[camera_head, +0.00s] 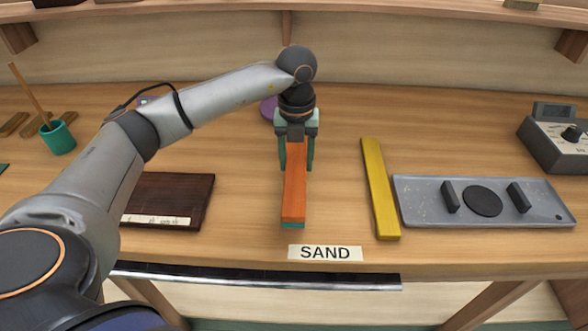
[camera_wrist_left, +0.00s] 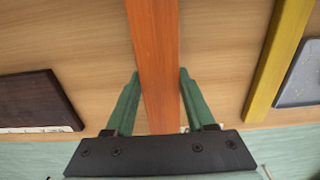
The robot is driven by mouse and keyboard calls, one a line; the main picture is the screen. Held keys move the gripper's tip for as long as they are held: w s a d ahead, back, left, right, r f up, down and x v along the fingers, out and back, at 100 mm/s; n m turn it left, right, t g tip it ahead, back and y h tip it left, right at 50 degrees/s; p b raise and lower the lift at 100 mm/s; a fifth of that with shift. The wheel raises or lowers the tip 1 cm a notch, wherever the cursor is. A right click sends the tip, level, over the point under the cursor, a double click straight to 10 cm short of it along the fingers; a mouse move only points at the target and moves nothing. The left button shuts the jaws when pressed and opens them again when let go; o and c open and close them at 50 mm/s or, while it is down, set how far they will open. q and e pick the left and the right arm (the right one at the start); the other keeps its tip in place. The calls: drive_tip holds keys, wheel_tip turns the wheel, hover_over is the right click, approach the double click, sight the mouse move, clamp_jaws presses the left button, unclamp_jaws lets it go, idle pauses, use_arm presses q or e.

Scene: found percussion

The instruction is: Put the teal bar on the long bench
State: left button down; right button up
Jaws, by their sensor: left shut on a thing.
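My left gripper (camera_head: 296,160) is shut on an orange bar (camera_head: 295,190), with one green finger along each side. The orange bar also shows between the fingers in the left wrist view (camera_wrist_left: 155,50). A teal end (camera_head: 293,225) shows just under the near end of the orange bar, apparently a teal bar mostly hidden beneath it. I cannot tell whether the fingers also touch the teal piece. Both are over a wooden bench top (camera_head: 245,215), behind a SAND label. I cannot tell their height above the wood. My right gripper is not in view.
A yellow bar (camera_head: 380,190) and a grey tray (camera_head: 545,212) with dark pads are to the right. A dark board (camera_head: 170,195) lies left, partly behind my arm. A teal cup (camera_head: 58,138) holds a stick. A grey dial box (camera_head: 558,140) stands far right.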

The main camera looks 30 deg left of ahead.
use_arm(q)
drive_tip(key=shift+a+f, duration=0.15)
drive_tip(key=shift+f, duration=0.8)
drive_tip(key=shift+a+f, duration=0.15)
drive_tip(key=shift+f, duration=0.75)
drive_tip(key=shift+f, duration=0.2)
drive_tip(key=shift+c, duration=1.2)
unclamp_jaws()
wheel_tip(320, 180, up, 12)
drive_tip(key=shift+r, duration=0.2)
